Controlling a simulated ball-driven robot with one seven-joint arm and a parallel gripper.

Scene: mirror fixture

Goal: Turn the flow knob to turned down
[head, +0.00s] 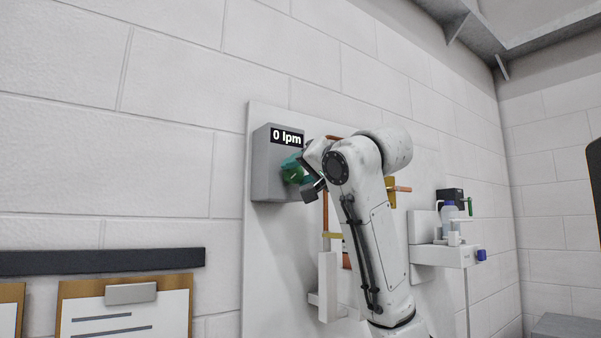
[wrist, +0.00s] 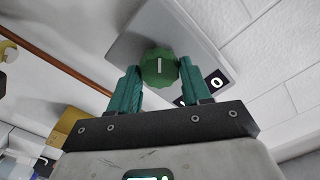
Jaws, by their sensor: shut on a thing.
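The flow knob (wrist: 158,68) is green with a ribbed rim and a white pointer line, which runs nearly upright in the wrist view. It sits on the front of a grey box (head: 268,178) on the wall panel. The box's black display (head: 287,138) reads "0 lpm" in the head view. My gripper (wrist: 160,70) has teal fingers, one on each side of the knob, shut on it. In the head view my gripper (head: 291,168) and arm hide most of the knob.
A copper pipe (head: 326,215) with a yellow fitting (head: 332,236) runs below the box. A white shelf (head: 440,255) with a bottle (head: 448,210) stands to the right. Clipboards (head: 125,305) hang at lower left. The wall left of the box is clear.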

